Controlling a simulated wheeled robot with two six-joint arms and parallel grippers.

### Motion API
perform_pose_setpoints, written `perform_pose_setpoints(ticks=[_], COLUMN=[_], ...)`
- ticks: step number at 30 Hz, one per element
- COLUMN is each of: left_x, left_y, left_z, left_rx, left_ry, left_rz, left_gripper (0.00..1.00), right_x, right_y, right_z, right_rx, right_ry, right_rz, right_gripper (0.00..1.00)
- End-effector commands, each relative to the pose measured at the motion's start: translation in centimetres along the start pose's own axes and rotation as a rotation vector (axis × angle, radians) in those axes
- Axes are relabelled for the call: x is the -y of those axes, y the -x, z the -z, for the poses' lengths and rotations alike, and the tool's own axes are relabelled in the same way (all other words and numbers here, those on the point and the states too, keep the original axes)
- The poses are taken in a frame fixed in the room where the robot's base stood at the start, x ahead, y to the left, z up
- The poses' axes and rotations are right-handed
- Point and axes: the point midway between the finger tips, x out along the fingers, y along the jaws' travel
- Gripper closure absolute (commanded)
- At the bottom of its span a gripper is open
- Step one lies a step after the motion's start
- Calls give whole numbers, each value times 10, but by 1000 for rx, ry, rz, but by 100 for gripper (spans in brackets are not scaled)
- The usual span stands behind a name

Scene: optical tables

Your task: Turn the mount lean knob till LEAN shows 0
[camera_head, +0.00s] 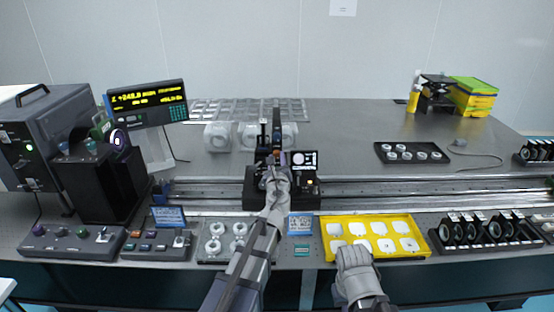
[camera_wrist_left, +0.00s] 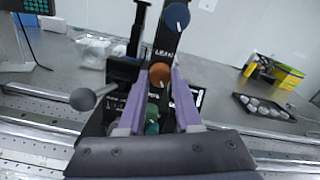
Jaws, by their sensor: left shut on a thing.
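The black mount stands on the rail at the middle of the table, on a dark base (camera_head: 308,200). In the left wrist view, an orange knob (camera_wrist_left: 159,74) sits on the mount just below a label that seems to read LEAN. My left gripper (camera_head: 275,172) is at the mount; in the wrist view its purple fingers (camera_wrist_left: 160,78) are closed on the orange knob's two sides. A blue knob (camera_wrist_left: 177,15) is above and a green knob (camera_wrist_left: 152,127) lower between the fingers. My right gripper (camera_head: 353,258) is over the yellow tray's front; its jaws are unclear.
A readout screen (camera_head: 147,102) with yellow text stands at the left; no LEAN value is legible. A small screen (camera_head: 304,158) is beside the mount. A yellow tray (camera_head: 420,256) and lens rack (camera_head: 440,246) line the front. A grey ball-ended lever (camera_wrist_left: 83,99) sticks out left of the fingers.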

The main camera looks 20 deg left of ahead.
Motion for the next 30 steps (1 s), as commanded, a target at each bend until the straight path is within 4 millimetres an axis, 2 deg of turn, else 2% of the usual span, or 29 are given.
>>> perform_pose_setpoints(ticks=[14,15,23,30], left_x=[0,0,0,0], left_y=[2,2,1,1], left_z=[1,1,0,0], left_rx=[-1,-1,-1,0], left_ry=[-11,-11,-12,-12], left_rz=[1,1,0,0], left_gripper=[100,66,37,37], right_x=[0,0,0,0], right_y=[-1,-1,0,0], right_z=[0,0,0,0], right_rx=[0,0,0,0], right_ry=[0,0,0,0], right_rz=[0,0,0,0], right_gripper=[100,100,100,100])
